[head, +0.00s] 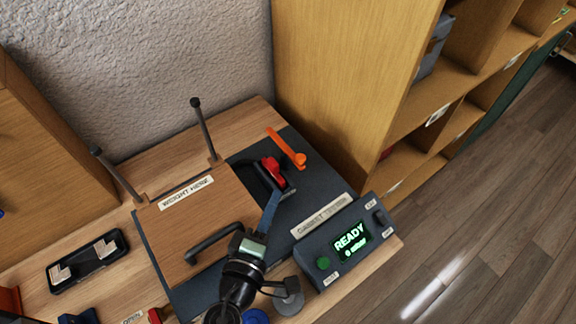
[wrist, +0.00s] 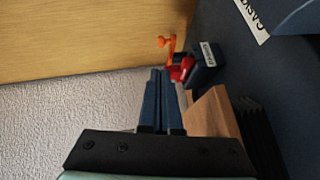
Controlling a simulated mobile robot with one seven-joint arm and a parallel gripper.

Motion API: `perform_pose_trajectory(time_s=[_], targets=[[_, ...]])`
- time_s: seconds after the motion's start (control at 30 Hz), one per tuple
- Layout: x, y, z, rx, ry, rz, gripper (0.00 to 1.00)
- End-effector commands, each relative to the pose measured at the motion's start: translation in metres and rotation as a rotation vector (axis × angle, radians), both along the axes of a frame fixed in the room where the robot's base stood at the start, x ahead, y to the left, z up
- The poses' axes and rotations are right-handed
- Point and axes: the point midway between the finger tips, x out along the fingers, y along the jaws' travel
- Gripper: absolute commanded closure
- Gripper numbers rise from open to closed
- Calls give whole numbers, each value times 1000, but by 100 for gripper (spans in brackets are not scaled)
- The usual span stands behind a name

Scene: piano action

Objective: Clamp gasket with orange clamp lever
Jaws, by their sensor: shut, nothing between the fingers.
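The orange clamp lever (head: 287,149) is at the far right of the dark tester base, slanting, with a rounded knob at its near end. It also shows in the wrist view (wrist: 167,46), beyond my fingertips. My gripper (head: 274,193) is shut and empty, its blue fingers pointing toward a red part on a dark block (head: 270,173). In the wrist view my gripper (wrist: 160,72) is short of the orange lever, with the red part (wrist: 182,70) just right of the tips. I cannot tell whether the fingers touch it. I cannot make out the gasket for certain.
A wooden plate labelled "WEIGHT HERE" (head: 192,228) with a black handle lies left of my gripper, two posts behind it. A control box (head: 345,240) reading "READY" stands to the right. A tall wooden shelf (head: 340,75) rises close behind the lever. A black tray (head: 87,262) is at left.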

Motion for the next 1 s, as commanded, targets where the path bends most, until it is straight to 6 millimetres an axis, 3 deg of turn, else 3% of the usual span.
perform_pose_trajectory(time_s=[0.5, 0.7, 1.0], targets=[[76, -24, -10, 1, -2, -3, 100], [90, -29, -13, 2, -2, -2, 100], [92, -29, -13, 1, -1, -1, 100]])
